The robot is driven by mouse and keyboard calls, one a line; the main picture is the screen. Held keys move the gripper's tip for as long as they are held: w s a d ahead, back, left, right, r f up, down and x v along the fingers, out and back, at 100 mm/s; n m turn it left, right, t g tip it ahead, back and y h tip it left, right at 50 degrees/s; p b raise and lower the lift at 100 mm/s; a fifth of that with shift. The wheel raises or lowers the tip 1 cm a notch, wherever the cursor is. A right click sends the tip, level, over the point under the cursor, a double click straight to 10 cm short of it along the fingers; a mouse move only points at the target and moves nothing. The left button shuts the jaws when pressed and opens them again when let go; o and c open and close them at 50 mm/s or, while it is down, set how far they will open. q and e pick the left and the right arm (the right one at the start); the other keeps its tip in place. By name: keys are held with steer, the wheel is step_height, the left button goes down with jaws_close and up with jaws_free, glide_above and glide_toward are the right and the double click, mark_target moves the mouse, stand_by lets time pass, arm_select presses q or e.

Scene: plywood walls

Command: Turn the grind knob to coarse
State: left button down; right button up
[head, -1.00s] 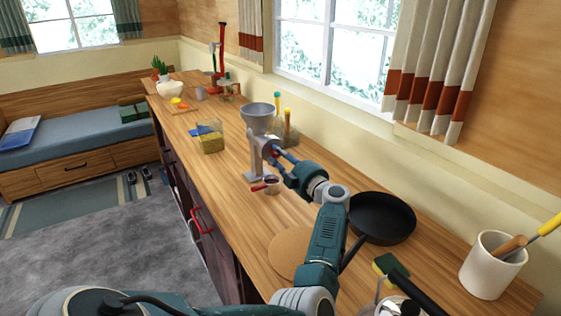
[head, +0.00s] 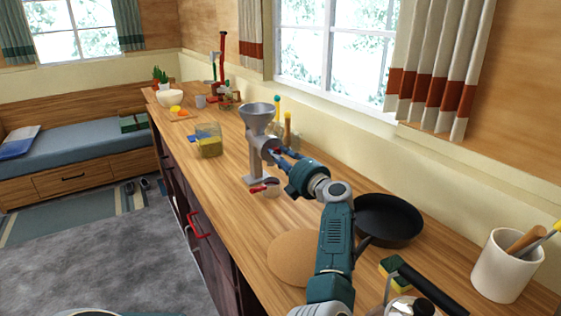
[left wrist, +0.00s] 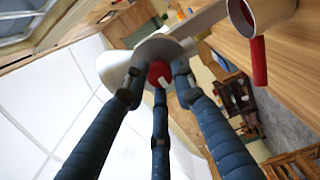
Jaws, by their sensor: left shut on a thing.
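The grey grinder (head: 255,162) with its funnel hopper stands upright on the wooden counter. My left gripper (head: 277,153) reaches its right side in the head view. In the left wrist view, its three blue fingers close around the red grind knob (left wrist: 158,72) on the grinder's round face. The gripper (left wrist: 158,80) is shut on this knob. A small cup (head: 272,188) with a red handle is at the grinder's foot. My right gripper is not in view.
A black pan (head: 388,220), a round cork mat (head: 290,255), a sponge (head: 393,266) and a white utensil crock (head: 500,265) are on the near counter. Bottles (head: 288,130) stand behind the grinder. A clear yellow-filled container (head: 208,142) is left of it.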

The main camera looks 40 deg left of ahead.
arm_select(q)
steer(key=shift+s+a+f+n, duration=0.1)
steer(key=shift+s+n, duration=0.05)
steer(key=shift+n, duration=0.15)
steer(key=c, duration=1.8)
jaws_free()
steer(key=o, duration=0.4)
steer(key=shift+s, duration=0.15)
steer(key=shift+c, duration=0.2)
